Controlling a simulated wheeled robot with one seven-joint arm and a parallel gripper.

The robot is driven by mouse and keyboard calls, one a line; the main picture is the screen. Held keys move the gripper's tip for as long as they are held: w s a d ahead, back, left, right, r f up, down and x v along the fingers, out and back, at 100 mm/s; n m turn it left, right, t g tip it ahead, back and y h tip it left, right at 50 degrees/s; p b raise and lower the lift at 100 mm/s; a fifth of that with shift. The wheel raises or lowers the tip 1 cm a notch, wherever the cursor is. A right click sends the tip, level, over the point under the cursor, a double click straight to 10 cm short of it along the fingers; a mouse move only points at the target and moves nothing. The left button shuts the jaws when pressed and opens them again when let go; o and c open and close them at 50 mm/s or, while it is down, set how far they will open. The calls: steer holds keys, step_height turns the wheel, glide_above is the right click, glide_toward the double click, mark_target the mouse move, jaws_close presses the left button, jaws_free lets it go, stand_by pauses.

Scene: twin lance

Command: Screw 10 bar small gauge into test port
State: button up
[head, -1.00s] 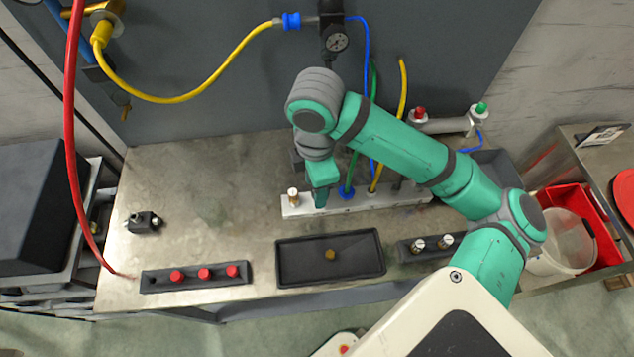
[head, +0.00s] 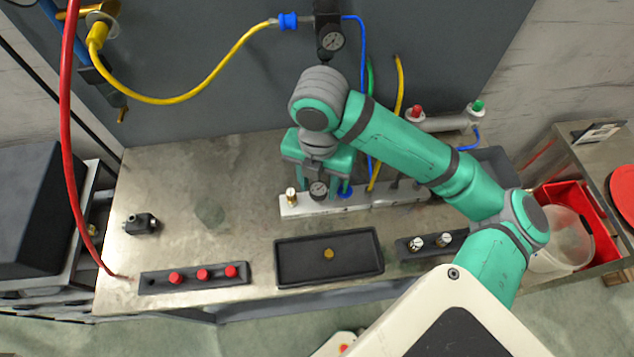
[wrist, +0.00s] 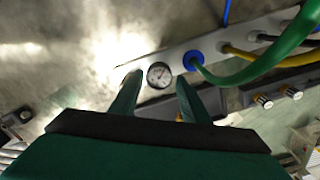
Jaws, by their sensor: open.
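A small round gauge (head: 318,190) with a white dial and dark rim stands at the light metal manifold block (head: 300,208). In the wrist view the gauge (wrist: 159,74) faces up between my fingers, with a visible gap on each side. My gripper (head: 322,177) is open around or just above it, not visibly touching it. The wrist view shows both fingertips of my gripper (wrist: 158,80) apart. The port beneath the gauge is hidden, so I cannot tell how far it is seated. The dial's range is too small to read.
A brass-and-white fitting (head: 291,195) stands left of the gauge. Blue, green and yellow hoses (head: 374,178) rise close on its right. A black tray (head: 290,280) holds a brass piece. A rack (head: 210,284) holds red caps. The bench's left middle is mostly clear.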

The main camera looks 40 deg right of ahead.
steer(key=n, duration=0.3)
steer(key=shift+s+d+n, duration=0.1)
steer(key=shift+n, duration=0.2)
steer(key=n, duration=0.4)
steer(key=shift+s+d, duration=0.1)
steer(key=shift+d, duration=0.05)
steer(key=n, duration=0.7)
steer(key=shift+s+d, duration=0.2)
steer(key=shift+d, duration=0.05)
